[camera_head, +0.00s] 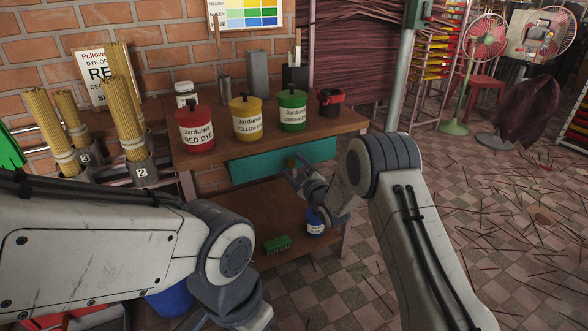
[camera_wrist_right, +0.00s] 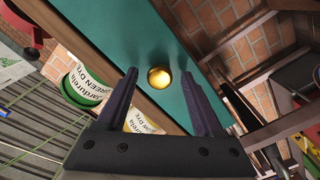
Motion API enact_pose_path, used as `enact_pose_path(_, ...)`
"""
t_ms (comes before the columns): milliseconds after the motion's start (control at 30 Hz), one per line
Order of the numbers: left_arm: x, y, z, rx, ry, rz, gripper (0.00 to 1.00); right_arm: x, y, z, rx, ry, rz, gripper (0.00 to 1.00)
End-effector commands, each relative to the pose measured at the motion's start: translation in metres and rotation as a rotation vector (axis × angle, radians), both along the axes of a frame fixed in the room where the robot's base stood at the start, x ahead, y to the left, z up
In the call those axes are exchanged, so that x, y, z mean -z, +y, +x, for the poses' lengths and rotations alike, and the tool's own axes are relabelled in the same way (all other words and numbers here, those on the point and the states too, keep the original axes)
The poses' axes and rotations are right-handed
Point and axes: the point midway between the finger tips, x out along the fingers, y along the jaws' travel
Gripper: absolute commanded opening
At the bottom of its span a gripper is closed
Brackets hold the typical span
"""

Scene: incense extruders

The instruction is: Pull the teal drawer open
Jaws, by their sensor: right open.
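The teal drawer (camera_head: 255,168) sits under the top of the wooden table, and its front looks about flush with the table edge. Its round brass knob (camera_wrist_right: 159,78) shows clearly in the right wrist view, on the teal front (camera_wrist_right: 115,25). My right gripper (camera_head: 296,172) is in front of the drawer, near the knob. In the right wrist view its two fingers (camera_wrist_right: 159,88) are open, one on each side of the knob in the picture. I cannot tell if they touch it. My left arm comes in at lower left; its fingers are out of view.
On the tabletop stand the red dye pot (camera_head: 195,130), yellow dye pot (camera_head: 247,118), green dye pot (camera_head: 292,110) and a dark red-rimmed pot (camera_head: 330,101). The lower shelf (camera_head: 255,208) holds a green brush (camera_head: 277,244) and a blue pot (camera_head: 316,222). Incense sticks litter the floor at right.

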Motion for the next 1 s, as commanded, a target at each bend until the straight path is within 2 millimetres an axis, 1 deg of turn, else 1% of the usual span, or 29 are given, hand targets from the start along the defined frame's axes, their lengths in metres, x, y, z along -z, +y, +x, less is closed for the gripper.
enact_pose_path(267, 0.0002, -0.0001, 0.0001, 0.0, 0.0, 0.0, 0.5, -0.0002, 0.0009, 0.0021, 0.0, 0.0, 0.0, 0.69)
enact_pose_path(300, 0.0002, -0.0001, 0.0001, 0.0, 0.0, 0.0, 0.5, -0.0002, 0.0008, 0.002, 0.0, 0.0, 0.0, 0.65)
enact_pose_path(367, 0.0002, -0.0001, 0.0001, 0.0, 0.0, 0.0, 0.5, -0.0002, 0.0007, 0.002, 0.0, 0.0, 0.0, 0.42)
enact_pose_path(400, 0.0002, 0.0, 0.0, 0.0, 0.0, 0.0, 0.5, -0.0002, 0.0007, 0.002, 0.001, -0.001, 0.0, 0.27)
enact_pose_path(467, 0.0002, 0.0, 0.0, 0.0, 0.0, 0.0, 0.5, -0.0002, 0.0006, 0.0019, 0.0, 0.0, 0.0, 0.04)
enact_pose_path(500, 0.0002, 0.0, 0.0, 0.0, 0.0, 0.0, 0.5, -0.0002, 0.0005, 0.002, 0.001, -0.001, 0.0, 0.0)
enact_pose_path(1000, 0.0002, 0.0, 0.0, 0.0, 0.0, 0.0, 0.5, -0.0001, 0.0003, 0.0018, 0.001, 0.001, 0.0, 0.0)
